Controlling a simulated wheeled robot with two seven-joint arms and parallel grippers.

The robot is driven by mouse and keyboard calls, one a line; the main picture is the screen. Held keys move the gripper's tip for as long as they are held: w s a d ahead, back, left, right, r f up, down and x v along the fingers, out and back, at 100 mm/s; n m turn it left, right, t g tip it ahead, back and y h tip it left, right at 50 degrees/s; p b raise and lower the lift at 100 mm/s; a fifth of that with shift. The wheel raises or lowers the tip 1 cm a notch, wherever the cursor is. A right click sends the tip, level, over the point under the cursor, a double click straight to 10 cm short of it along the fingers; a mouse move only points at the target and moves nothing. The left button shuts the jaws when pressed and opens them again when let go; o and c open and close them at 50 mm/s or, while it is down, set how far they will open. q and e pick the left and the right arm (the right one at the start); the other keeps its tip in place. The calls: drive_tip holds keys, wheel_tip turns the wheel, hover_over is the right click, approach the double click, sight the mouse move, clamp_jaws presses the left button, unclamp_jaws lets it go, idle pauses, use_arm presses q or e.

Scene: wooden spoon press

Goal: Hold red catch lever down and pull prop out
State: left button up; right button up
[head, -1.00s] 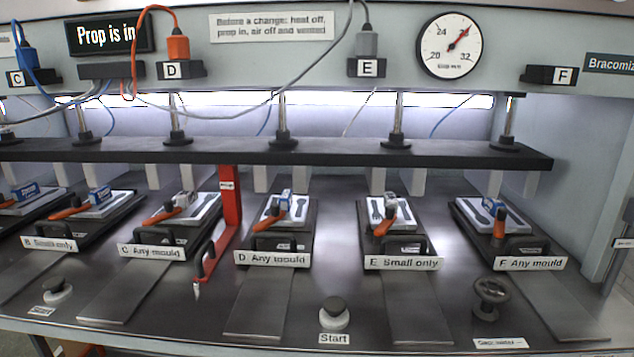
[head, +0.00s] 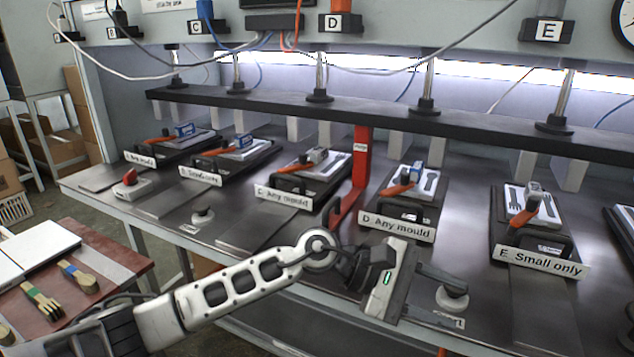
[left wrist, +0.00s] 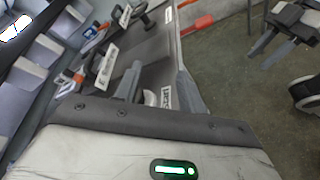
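The red prop (head: 361,165) stands upright under the black press bar, between places C and D. My left gripper (head: 446,281) is over the front of the bench, right of the prop. In the left wrist view its two fingers (left wrist: 160,92) are apart, with the pale Start button base (left wrist: 150,97) showing between them. My right gripper (left wrist: 268,47) appears at the wrist view's upper right, its fingers apart, over the floor.
Moulds with orange handles stand along the bench, including D (head: 408,205) and E (head: 530,225). The Start button (head: 453,297) is near the front edge. A red-brown table (head: 115,262) stands at left. A red piece (left wrist: 198,24) juts past the bench edge.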

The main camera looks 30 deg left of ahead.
use_arm(q)
drive_tip(key=w+a+m+y, duration=0.2)
drive_tip(key=a, duration=0.1)
drive_tip(key=w+a+m+y, duration=0.2)
drive_tip(key=w+a+m, duration=0.1)
drive_tip(key=w+a+m+t+y, duration=0.1)
drive_tip(key=w+a+m+y, duration=0.1)
drive_tip(key=a+y, duration=0.1)
drive_tip(key=shift+w+a+r, duration=0.15)
drive_tip(key=shift+a+r, duration=0.05)
drive_tip(key=shift+a, duration=0.4)
drive_tip(key=w+a+r+m+t+y, duration=0.2)
drive_tip(key=w+a+r+m+y, duration=0.15)
drive_tip(key=a, duration=0.55)
drive_tip(key=y+b, duration=0.1)
drive_tip(key=y, duration=0.3)
approach(328, 204)
drive_tip(key=shift+m, duration=0.35)
drive_tip(key=b+x, duration=0.4)
drive_tip(key=x, duration=0.5)
drive_tip(key=shift+f+b, duration=0.1)
drive_tip(key=shift+b, duration=0.3)
drive_tip(key=shift+w+f, duration=0.2)
drive_tip(key=shift+f, duration=0.05)
use_arm(e)
drive_tip(key=shift+a+f+t, duration=0.2)
drive_tip(key=shift+f+t, duration=0.1)
drive_tip(key=shift+f, duration=0.95)
use_arm(q)
clamp_jaws()
